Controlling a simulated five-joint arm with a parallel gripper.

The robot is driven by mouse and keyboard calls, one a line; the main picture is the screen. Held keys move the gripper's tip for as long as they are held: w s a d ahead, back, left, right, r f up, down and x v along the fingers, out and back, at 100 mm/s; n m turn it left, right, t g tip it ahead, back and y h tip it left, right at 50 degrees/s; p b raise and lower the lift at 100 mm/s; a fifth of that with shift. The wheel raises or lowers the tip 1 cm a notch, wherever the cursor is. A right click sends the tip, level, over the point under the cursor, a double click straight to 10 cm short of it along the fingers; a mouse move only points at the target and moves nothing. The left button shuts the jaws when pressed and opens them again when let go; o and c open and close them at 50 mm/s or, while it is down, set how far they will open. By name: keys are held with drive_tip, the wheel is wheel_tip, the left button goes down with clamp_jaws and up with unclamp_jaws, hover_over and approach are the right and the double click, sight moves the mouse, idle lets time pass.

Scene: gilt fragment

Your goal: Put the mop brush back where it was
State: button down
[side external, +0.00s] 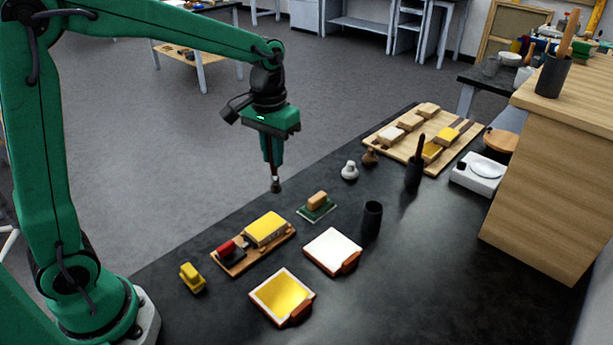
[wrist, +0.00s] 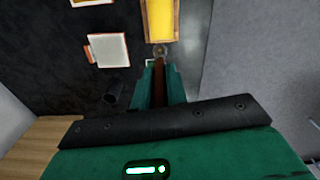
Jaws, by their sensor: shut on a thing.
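My gripper (side external: 274,172) hangs in the air over the far edge of the dark table, shut on the mop brush. The brush's dark, rounded tip (side external: 276,185) points down below the fingers. A second black cup (side external: 413,179) farther back holds a dark-handled tool (side external: 418,150).
A yellow pad (side external: 266,229) and a red-topped piece (side external: 226,247) rest on a wooden board. Nearby are a white tile (side external: 331,249), a gold tile (side external: 281,294) and a block on a green mat (side external: 317,202). A wooden cabinet (side external: 550,180) stands at right. The front right table is clear.

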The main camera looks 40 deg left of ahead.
drive_tip(key=w+d+f, duration=0.1)
drive_tip(key=w+d, duration=1.4)
drive_tip(key=d, duration=0.1)
drive_tip(key=shift+w, duration=0.15)
drive_tip(key=shift+f, duration=2.5)
drive_tip(key=shift+f, duration=0.1)
drive_tip(key=shift+f, duration=2.4)
drive_tip(key=shift+f, duration=0.1)
